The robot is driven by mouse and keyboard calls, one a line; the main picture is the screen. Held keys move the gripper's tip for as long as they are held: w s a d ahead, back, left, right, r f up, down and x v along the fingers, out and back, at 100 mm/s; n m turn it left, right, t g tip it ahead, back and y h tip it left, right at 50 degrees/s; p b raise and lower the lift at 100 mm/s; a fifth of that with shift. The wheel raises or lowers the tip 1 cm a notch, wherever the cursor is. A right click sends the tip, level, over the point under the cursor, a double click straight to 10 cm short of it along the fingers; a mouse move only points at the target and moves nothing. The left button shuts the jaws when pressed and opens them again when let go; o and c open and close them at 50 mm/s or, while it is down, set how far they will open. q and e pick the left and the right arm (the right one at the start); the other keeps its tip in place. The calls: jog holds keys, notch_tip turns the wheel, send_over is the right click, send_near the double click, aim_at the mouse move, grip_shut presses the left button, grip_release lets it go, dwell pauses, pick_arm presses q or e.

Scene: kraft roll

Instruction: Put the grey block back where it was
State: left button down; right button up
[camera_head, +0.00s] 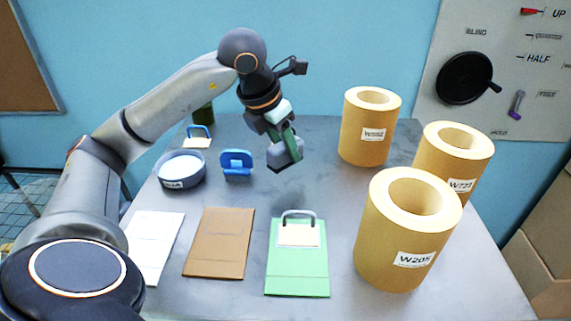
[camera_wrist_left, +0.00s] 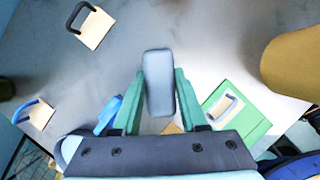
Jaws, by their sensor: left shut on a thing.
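The grey block (camera_head: 287,156) is held in my left gripper (camera_head: 285,141), above the middle of the table and clear of its top. In the left wrist view the block (camera_wrist_left: 158,82) stands between the two green fingers (camera_wrist_left: 157,100), which are shut on it. My right gripper is in neither view. The frames do not show where the block stood before.
Three kraft rolls (camera_head: 405,235) stand at the right. A green bag (camera_head: 297,270), a brown bag (camera_head: 218,243) and a white sheet (camera_head: 154,240) lie in front. A round dish (camera_head: 180,170) and blue stand (camera_head: 237,165) sit left. A dark-handled card (camera_wrist_left: 96,29) lies farther back.

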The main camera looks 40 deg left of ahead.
aim_at(285, 150)
pick_arm(q)
jog(key=shift+w+a+f, duration=0.35)
jog(key=shift+w+f, duration=0.05)
jog(key=shift+f, duration=0.15)
jog(key=shift+w+a+f, duration=0.35)
jog(key=shift+f, duration=0.2)
jog(key=shift+w+a+f, duration=0.1)
jog(key=shift+f, duration=0.85)
jog(key=shift+w+a+f, duration=0.1)
jog(key=shift+f, duration=0.8)
jog(key=shift+f, duration=0.15)
jog(key=shift+c, duration=2.2)
grip_release()
jog(key=shift+s+r, duration=0.1)
jog(key=shift+r, duration=0.5)
jog(key=v, duration=1.1)
jog(key=shift+p, duration=0.35)
jog(key=shift+s, duration=0.15)
